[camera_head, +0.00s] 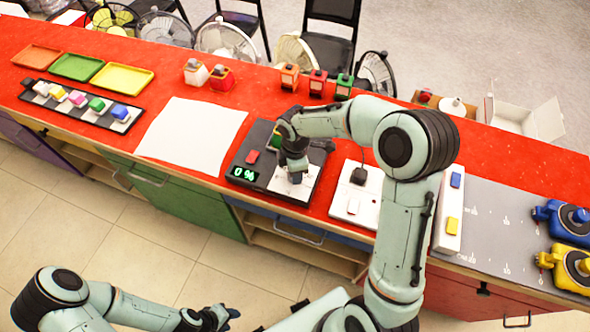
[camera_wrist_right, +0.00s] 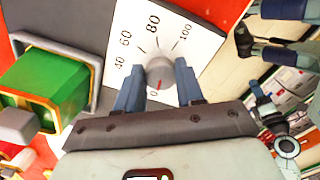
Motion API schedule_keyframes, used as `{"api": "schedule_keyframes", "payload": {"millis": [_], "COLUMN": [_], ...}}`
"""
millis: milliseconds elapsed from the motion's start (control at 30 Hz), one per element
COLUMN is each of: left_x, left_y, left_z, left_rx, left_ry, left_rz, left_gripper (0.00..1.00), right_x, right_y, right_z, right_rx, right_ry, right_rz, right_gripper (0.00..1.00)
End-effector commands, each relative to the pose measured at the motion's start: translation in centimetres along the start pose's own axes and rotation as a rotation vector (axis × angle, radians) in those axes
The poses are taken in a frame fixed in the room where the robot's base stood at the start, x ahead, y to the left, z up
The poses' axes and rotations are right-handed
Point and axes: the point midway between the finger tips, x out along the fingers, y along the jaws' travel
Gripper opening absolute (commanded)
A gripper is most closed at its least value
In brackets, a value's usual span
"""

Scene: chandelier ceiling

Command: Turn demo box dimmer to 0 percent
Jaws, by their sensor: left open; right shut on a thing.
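The demo box (camera_head: 262,196) is a black box on the red counter, with a red button, a green part and a green display reading "0 %" (camera_head: 243,174). Its dimmer knob (camera_wrist_right: 160,74) is a grey round dial with a red mark, on a white scale plate (camera_wrist_right: 133,35) marked 0, 40, 60, 80 and 100. The red mark points close to the 0. My right gripper (camera_wrist_right: 158,84) is shut on the knob, one finger on each side; it reaches down onto the box in the head view (camera_head: 295,177). My left gripper (camera_head: 222,317) is open and empty, low over the floor.
A blank white sheet (camera_head: 192,134) lies left of the box. A white box with a black switch (camera_head: 358,176) stands to its right. A green switch (camera_wrist_right: 45,85) in a grey frame is beside the scale plate. Small coloured boxes stand behind on the red counter (camera_head: 255,105).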

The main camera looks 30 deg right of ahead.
Motion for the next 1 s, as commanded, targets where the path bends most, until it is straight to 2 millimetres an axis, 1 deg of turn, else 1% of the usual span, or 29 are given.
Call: {"api": "schedule_keyframes", "payload": {"millis": [67, 100, 133, 167, 433, 567, 667, 900, 1000], "left_x": [0.0, 0.0, 0.0, 0.0, 0.0, -0.1, -0.3, -0.9, -1.2], "left_y": [0.0, 0.0, 0.0, 0.0, 0.0, 0.1, 0.2, 0.6, 0.7], "left_z": [0.0, 0.0, 0.0, 0.0, 0.0, -0.1, -0.2, -0.7, -0.9], "left_rx": [0.000, 0.000, 0.000, 0.000, 0.000, 0.000, 0.001, 0.003, 0.004], "left_ry": [0.000, 0.000, 0.000, 0.000, 0.000, 0.001, 0.003, 0.009, 0.011], "left_rz": [0.000, 0.000, 0.000, 0.000, 0.000, 0.000, 0.001, 0.003, 0.004], "left_gripper": [0.43, 0.43, 0.43, 0.43, 0.43, 0.43, 0.43, 0.43, 0.43], "right_x": [-0.1, -0.1, -0.1, -0.1, -0.1, -0.9, -2.4, -8.0, -10.1], "right_y": [0.1, 0.1, 0.1, 0.1, 0.0, 0.1, 0.1, 0.2, 0.2], "right_z": [0.0, 0.0, 0.0, 0.0, 0.0, 0.0, 0.0, -0.1, 0.0], "right_rx": [-0.003, -0.003, -0.003, -0.003, -0.001, -0.001, 0.000, -0.001, 0.000], "right_ry": [0.000, 0.000, 0.000, 0.000, 0.000, 0.000, 0.001, 0.002, 0.001], "right_rz": [0.004, 0.004, 0.004, 0.003, 0.002, 0.004, 0.006, 0.009, 0.008], "right_gripper": [0.07, 0.47, 0.57, 0.63, 0.63, 0.63, 0.63, 0.63, 0.63]}}
